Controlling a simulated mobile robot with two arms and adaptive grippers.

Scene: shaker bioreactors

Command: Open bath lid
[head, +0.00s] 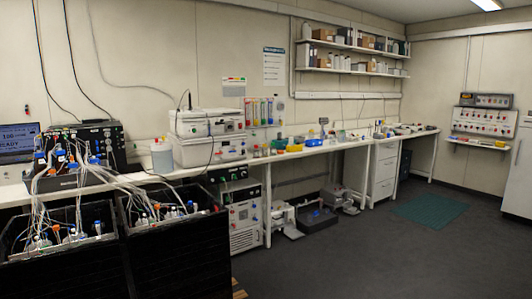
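Neither of my grippers is in the head view. I cannot make out for certain which thing is the bath or where its lid is. Two open black tubs (180,256) stand at the lower left, with several capped bottles and white tubes inside; no lid shows on them. A white boxy unit with a dark top (246,222) stands under the bench. Small low units, one white (284,219) and one dark (318,222), sit on the floor to its right. Whether any of these has a lid is too small to tell.
A long white bench (340,147) runs along the back wall with stacked white instruments (208,137), a clear jug (162,157) and small coloured items. A black control box (90,140) with tubes stands at left. The dark floor (370,260) is clear, with a green mat (430,209).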

